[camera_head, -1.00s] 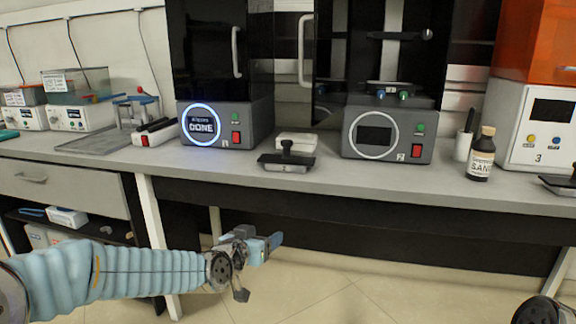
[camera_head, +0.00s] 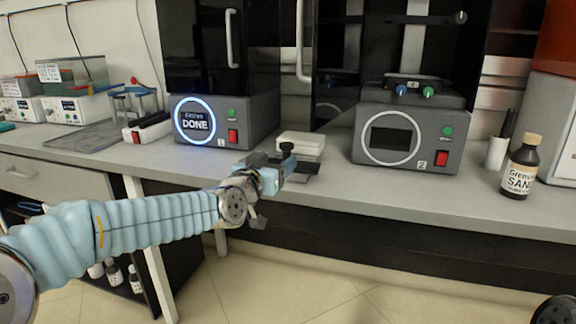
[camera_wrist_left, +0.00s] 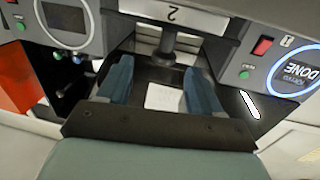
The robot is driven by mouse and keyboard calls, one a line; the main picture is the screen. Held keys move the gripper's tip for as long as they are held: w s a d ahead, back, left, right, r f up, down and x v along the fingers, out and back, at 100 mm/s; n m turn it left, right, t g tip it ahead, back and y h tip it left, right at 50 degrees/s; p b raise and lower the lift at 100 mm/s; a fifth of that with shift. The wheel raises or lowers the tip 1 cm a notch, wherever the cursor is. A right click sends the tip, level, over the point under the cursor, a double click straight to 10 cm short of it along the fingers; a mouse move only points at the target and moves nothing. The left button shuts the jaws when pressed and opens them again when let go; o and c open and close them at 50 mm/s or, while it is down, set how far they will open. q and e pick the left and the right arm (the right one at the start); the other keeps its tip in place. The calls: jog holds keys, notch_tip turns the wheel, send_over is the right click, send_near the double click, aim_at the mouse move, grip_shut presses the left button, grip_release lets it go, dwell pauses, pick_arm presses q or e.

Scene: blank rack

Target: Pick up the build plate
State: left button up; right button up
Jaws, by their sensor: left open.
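The build plate (camera_head: 305,168) is a dark, flat plate with an upright black knob handle (camera_head: 286,149), lying near the front edge of the counter. My left gripper (camera_head: 273,172) is at the plate in the head view and hides much of it. In the left wrist view, the open left gripper (camera_wrist_left: 160,68) has one finger on each side of the knob's line. Contact with the knob cannot be made out.
A white box (camera_head: 300,144) sits just behind the plate. Machine 1 (camera_head: 212,126) with a lit DONE ring stands at left, and machine 2 (camera_head: 430,150) at right. A brown bottle (camera_head: 520,170) and white cup (camera_head: 496,152) stand farther right. The counter front (camera_head: 400,189) is clear.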

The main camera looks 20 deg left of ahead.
aim_at(285, 154)
pick_arm(q)
jog(key=shift+w+d, duration=0.15)
jog(key=shift+w, duration=1.1)
jog(key=w, duration=0.3)
jog(key=w+f+p, duration=0.1)
jog(key=w, duration=0.1)
jog(key=shift+w+d, duration=0.1)
jog(key=shift+w, duration=0.25)
jog(key=shift+r, duration=0.1)
grip_shut()
